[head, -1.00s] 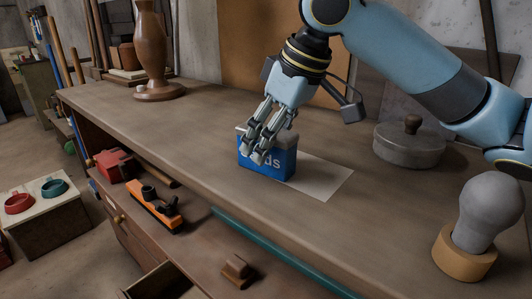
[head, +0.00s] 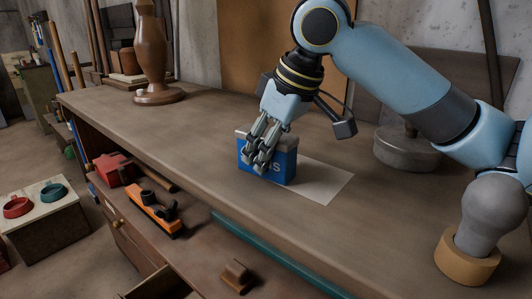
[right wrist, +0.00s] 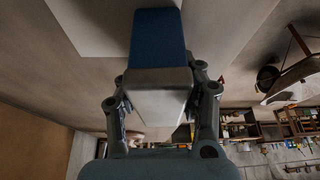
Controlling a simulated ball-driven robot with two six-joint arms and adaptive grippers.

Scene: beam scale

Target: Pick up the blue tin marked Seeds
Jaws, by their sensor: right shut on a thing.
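The blue tin (head: 285,171) stands on the bench top, partly over a pale sheet (head: 325,182). It has a greyish lid, and its white lettering is partly hidden by my fingers; only the end of the word shows. My right gripper (head: 263,158) comes down from above and is shut on the tin. In the right wrist view the tin (right wrist: 158,38) sits between the two fingers (right wrist: 158,95), with its pale lid towards the camera. The tin appears upright, and I cannot see a gap beneath it. My left gripper is not in view.
On the bench stand a brown turned wooden post (head: 152,60), a grey lidded pot (head: 405,150) and a grey bulb-shaped thing on a wooden ring (head: 468,255). A lower shelf holds an orange plane (head: 155,210) and a red box (head: 115,168). The bench top left of the tin is clear.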

